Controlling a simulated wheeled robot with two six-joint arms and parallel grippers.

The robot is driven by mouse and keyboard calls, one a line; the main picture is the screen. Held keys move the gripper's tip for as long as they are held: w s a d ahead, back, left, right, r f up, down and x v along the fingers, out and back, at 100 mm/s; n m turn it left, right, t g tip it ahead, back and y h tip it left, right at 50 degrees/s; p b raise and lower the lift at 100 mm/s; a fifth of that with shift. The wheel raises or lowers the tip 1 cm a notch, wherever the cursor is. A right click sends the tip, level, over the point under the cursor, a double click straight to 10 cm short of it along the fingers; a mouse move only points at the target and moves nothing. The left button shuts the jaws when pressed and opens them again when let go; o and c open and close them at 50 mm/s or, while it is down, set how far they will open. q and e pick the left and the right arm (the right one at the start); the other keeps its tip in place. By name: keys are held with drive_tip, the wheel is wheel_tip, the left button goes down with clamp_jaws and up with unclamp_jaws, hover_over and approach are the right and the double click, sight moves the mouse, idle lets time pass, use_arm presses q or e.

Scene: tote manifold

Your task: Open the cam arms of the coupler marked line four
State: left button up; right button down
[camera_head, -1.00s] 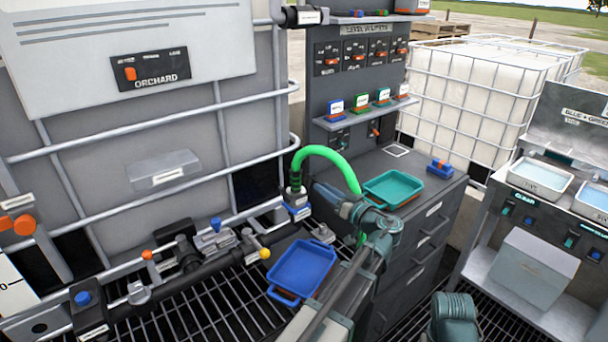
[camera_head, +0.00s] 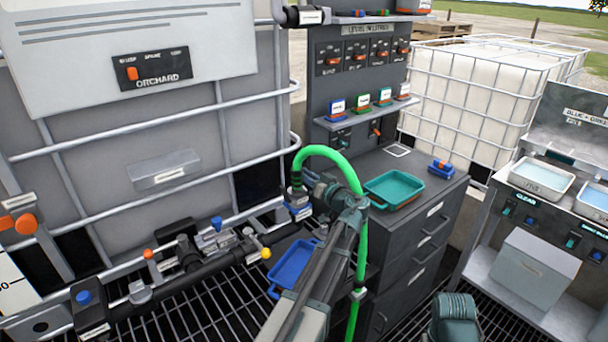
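A coupler (camera_head: 297,206) with a white tag and blue parts stands at the right end of the pipe manifold. A green hose (camera_head: 325,153) rises from it and arches over to the right. I cannot read a line number on it, and its cam arms are too small to make out. My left gripper (camera_head: 312,188) is at the coupler's right side, close to the hose's lower end. Whether it touches is unclear, and its fingers are too small and partly hidden to tell their state. Of my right arm only a link shows at the bottom edge; its gripper is out of view.
A blue tray (camera_head: 281,276) lies on the grating, partly behind my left arm. A teal tray (camera_head: 390,178) and a small blue block (camera_head: 440,168) sit on the grey cabinet (camera_head: 432,205). Valves line the black pipe (camera_head: 180,285) at left. The hose hangs right of my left arm.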

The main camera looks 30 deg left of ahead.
use_arm(q)
clamp_jaws()
drive_tip(key=shift+w, duration=0.1)
drive_tip(key=shift+w+d+f+m+b, duration=0.2)
drive_tip(key=shift+w+f+m+b, duration=0.35)
drive_tip(key=shift+m, duration=1.45)
drive_tip(key=shift+w+d+f+m+b, duration=0.3)
drive_tip(key=shift+f+m+b, duration=0.3)
drive_tip(key=shift+m, duration=1.4)
drive_tip(key=shift+w+d+f+m+b, duration=0.15)
drive_tip(key=shift+w+f+m+b, duration=0.4)
drive_tip(key=shift+m, duration=1.45)
